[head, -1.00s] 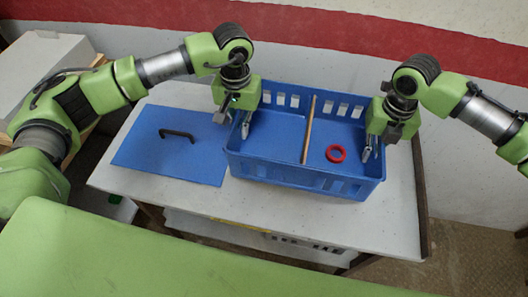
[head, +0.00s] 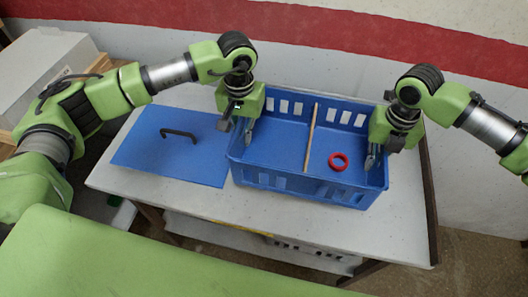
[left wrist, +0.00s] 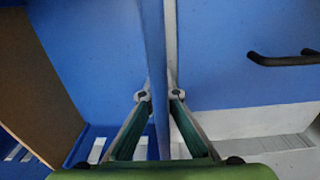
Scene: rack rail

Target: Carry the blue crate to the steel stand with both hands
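The blue crate (head: 305,184) rests on the white-topped table. It holds a wooden divider (head: 311,138) and a red ring (head: 338,161). My left gripper (head: 238,130) straddles the crate's left wall, with one finger inside and one outside. In the left wrist view the wall's edge (left wrist: 156,60) runs between its two fingers (left wrist: 160,97), and a pale gap shows beside the outer finger. My right gripper (head: 380,153) is at the right wall, one finger inside; its outer finger is partly hidden. Both look open. I cannot make out a steel stand.
A blue flat panel (head: 150,157) with a black handle (head: 179,134) lies on the table (head: 215,205), left of the crate; the handle also shows in the left wrist view (left wrist: 283,59). A wall stands behind. A pale box (head: 45,65) is at the far left.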

